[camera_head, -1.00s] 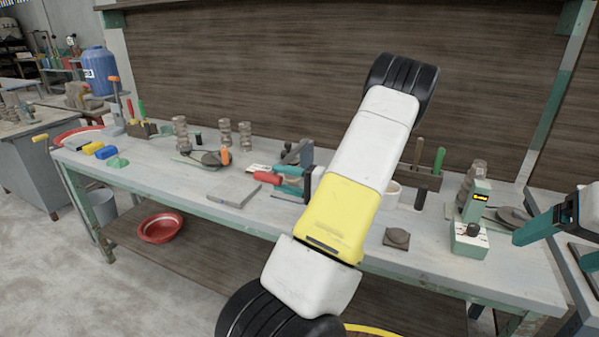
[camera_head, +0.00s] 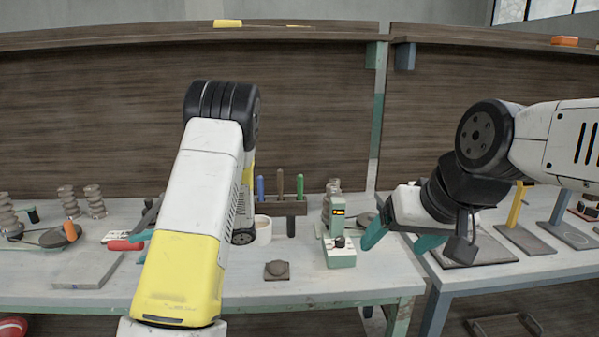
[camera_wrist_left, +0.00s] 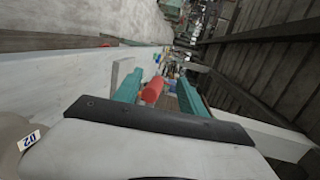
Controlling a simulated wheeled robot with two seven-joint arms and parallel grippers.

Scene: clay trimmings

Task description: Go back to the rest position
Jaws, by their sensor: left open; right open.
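My left arm crosses the head view, and its gripper is mostly hidden behind it. One teal fingertip of my left gripper (camera_head: 141,236) shows beside a red-handled tool (camera_head: 125,245) over the left bench. In the left wrist view my left gripper (camera_wrist_left: 160,92) has its two teal fingers apart, with the red handle (camera_wrist_left: 153,90) seen between or beyond them; I cannot tell its distance. My right gripper (camera_head: 402,239) is open, fingers pointing down, in front of the bench near the green scale, with nothing seen between the fingers.
The green scale (camera_head: 340,252) stands on the left bench (camera_head: 310,285). A tool rack (camera_head: 281,207), a dark round piece on a small board (camera_head: 277,269) and a grey slab (camera_head: 87,270) are also there. A second bench (camera_head: 500,271) with stands adjoins at right. A wooden panel (camera_head: 310,110) rises behind.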

